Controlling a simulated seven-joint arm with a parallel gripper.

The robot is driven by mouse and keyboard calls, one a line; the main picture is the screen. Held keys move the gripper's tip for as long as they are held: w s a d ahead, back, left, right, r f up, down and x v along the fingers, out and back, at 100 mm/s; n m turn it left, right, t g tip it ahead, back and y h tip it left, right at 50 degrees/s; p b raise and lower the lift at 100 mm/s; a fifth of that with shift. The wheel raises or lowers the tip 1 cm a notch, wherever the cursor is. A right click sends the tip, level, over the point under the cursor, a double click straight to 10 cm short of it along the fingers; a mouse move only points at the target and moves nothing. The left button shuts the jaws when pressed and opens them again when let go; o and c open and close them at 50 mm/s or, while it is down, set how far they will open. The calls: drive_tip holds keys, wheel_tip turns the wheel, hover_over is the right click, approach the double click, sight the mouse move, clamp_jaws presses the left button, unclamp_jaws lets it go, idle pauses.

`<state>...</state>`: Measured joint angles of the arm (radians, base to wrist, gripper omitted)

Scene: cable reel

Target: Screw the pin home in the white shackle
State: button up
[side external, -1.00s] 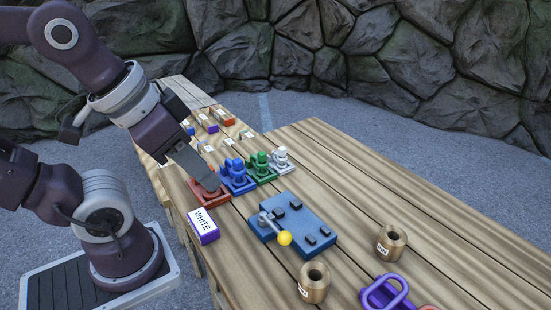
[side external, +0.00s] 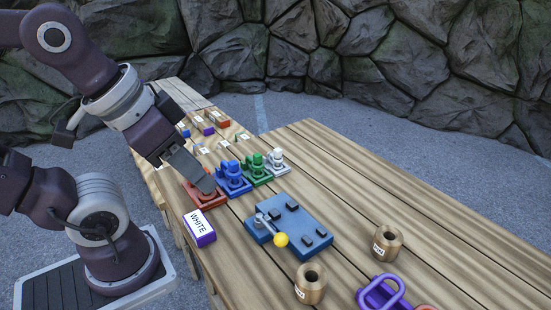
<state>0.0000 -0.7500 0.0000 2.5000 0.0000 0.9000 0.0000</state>
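The white shackle (side external: 277,163) stands on a small pale base at the far right end of a row of coloured shackles on the wooden table. Its pin is too small to make out, so I cannot tell how far it is screwed in. My gripper (side external: 207,184) points down over the red shackle (side external: 207,198) at the near left end of the row and hides part of it. The gripper is well apart from the white shackle. The fingers are seen edge-on, and I cannot tell whether they are open or hold anything.
The blue shackle (side external: 233,180) and green shackle (side external: 256,168) stand between the red and white ones. A box labelled WHITE (side external: 199,226), a blue plate with a yellow-knobbed lever (side external: 290,228), two brass cylinders (side external: 387,243) and a purple item (side external: 382,295) lie nearer.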

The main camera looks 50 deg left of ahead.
drive_tip(key=w+a+r+n+g+h, duration=0.15)
drive_tip(key=w+a, duration=0.35)
drive_tip(key=w, duration=0.5)
drive_tip(key=w+a+r+n+g, duration=0.15)
drive_tip(key=w+a, duration=0.25)
drive_tip(key=w, duration=0.6)
drive_tip(key=w+a+f+m+g, duration=0.1)
drive_tip(key=w+a+f, duration=0.3)
drive_tip(key=a+f, duration=0.1)
drive_tip(key=w+a+f+m+y, duration=0.1)
drive_tip(key=w+a+f, duration=0.4)
drive_tip(key=a+f, duration=0.1)
drive_tip(key=w+a+f+m+g, duration=0.1)
drive_tip(key=w+a+f, duration=0.4)
drive_tip(key=a, duration=0.1)
drive_tip(key=shift+w+f+g+y, duration=0.15)
drive_tip(key=shift+w+g+y, duration=0.1)
drive_tip(key=shift+g, duration=0.05)
drive_tip(key=shift+f, duration=2)
drive_tip(key=n, duration=0.4)
drive_tip(key=shift+n, duration=0.4)
drive_tip(key=n, duration=0.5)
drive_tip(key=shift+n, duration=0.4)
drive_tip(key=n, duration=0.5)
drive_tip(key=shift+n, duration=0.3)
drive_tip(key=n, duration=1.6)
drive_tip(key=shift+n, duration=0.4)
drive_tip(key=n, duration=0.3)
